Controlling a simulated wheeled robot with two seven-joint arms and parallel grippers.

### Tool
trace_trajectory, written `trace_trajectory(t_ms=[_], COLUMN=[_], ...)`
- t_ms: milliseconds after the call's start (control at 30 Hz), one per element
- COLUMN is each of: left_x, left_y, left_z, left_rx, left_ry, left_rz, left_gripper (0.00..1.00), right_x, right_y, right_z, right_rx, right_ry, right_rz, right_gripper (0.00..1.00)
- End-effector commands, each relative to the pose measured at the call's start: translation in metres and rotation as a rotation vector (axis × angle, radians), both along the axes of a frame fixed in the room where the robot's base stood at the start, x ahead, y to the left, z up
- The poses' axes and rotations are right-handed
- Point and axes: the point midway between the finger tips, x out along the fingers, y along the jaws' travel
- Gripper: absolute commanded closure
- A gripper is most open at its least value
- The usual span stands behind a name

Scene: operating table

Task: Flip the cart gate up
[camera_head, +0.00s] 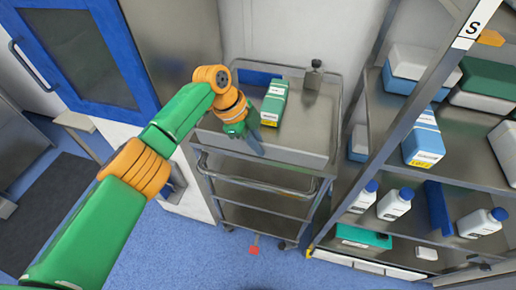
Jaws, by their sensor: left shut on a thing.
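The cart (313,114) is a steel trolley with a top tray and lower shelves. The cart gate (290,153) appears to be the flat metal panel along the tray's near side, above a curved bar handle (262,183). My left gripper (254,145) reaches down from the left to this panel, left of its middle. Its jaws are shut on the gate's upper edge; the fingertips look pale and blurred, and the exact contact is hard to see. My right gripper is not in view.
A green and white box (274,101) stands in the tray just right of my gripper, with a small grey-capped item (315,69) at the back. A loaded shelf rack (425,130) stands close on the right. A blue-framed cabinet (85,50) is at left.

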Motion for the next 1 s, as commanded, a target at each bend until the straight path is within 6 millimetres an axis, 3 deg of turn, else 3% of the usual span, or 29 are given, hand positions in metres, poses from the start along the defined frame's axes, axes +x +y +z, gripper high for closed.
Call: trace_trajectory(t_ms=[433,500,567,867,1000], left_x=[-0.002,-0.002,-0.001,0.000,0.001], left_y=[0.001,0.001,0.001,0.001,0.011], left_z=[-0.003,-0.004,-0.003,0.000,0.021], left_rx=[0.010,0.010,0.008,0.006,0.005], left_ry=[0.013,0.013,0.012,0.008,0.004], left_rz=[-0.001,-0.001,-0.001,0.000,0.000], left_gripper=[1.00,0.74,0.60,0.60,0.60], right_x=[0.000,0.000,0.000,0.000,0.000], right_y=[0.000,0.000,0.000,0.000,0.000], right_z=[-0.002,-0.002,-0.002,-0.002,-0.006], right_rx=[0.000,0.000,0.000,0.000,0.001], right_ry=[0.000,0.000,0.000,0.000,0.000], right_rz=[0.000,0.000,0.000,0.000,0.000], right_gripper=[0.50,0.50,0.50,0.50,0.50])
